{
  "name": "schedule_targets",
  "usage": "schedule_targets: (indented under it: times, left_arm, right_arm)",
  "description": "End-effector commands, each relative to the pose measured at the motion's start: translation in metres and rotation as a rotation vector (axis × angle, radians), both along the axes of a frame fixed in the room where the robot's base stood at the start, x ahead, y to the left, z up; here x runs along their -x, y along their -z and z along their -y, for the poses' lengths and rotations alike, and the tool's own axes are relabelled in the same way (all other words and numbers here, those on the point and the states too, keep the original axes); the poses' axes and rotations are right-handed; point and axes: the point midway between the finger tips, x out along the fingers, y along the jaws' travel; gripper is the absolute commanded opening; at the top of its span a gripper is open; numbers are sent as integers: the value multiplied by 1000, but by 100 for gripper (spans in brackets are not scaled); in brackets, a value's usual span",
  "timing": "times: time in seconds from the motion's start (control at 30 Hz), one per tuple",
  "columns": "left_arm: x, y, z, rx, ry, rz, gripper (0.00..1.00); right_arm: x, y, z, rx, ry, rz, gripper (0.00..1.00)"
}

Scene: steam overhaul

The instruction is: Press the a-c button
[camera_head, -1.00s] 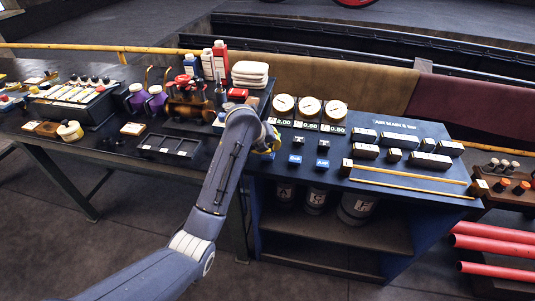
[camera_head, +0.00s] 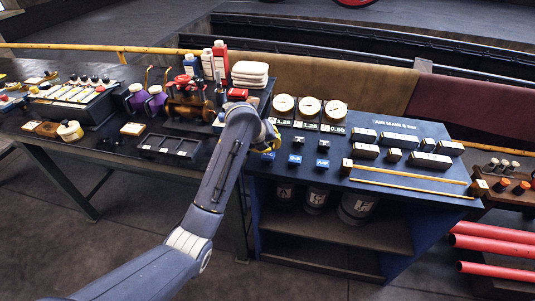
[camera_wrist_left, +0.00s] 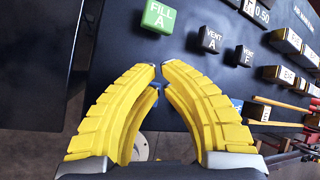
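Three small blue buttons stand in a row near the console's front edge in the head view: a left one (camera_head: 268,156), a middle one (camera_head: 295,160) and a right one (camera_head: 322,163). Their labels are too small to read, so I cannot tell which is a-c. My left gripper (camera_head: 272,138) is just behind the left blue button, over the console's left side. In the left wrist view its yellow fingertips (camera_wrist_left: 159,68) are nearly together with nothing between them. A bit of a blue button (camera_wrist_left: 237,103) shows beside the right finger. My right gripper is not in view.
A green FILL A button (camera_wrist_left: 159,17) and black VENT A (camera_wrist_left: 211,39) and VENT F (camera_wrist_left: 243,56) buttons stand near the fingers. Three round gauges (camera_head: 310,109) with number displays are behind. A yellow rod (camera_head: 410,173) lies to the right.

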Motion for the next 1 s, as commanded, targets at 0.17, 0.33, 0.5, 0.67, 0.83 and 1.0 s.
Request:
schedule_targets:
  times: [0.17,0.33,0.5,0.67,0.83,1.0]
  left_arm:
    - [0,-3,0,0,0,0,0]
    - [0,-3,0,0,0,0,0]
    - [0,-11,0,0,0,2,0]
    - [0,-25,-1,-1,1,2,0]
    - [-1,-39,0,-1,1,2,0]
    - [0,-52,0,0,0,2,0]
  right_arm:
    - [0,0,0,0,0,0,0]
    - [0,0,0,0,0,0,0]
    - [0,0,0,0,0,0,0]
    - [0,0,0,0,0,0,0]
    - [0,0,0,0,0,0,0]
    - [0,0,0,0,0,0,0]
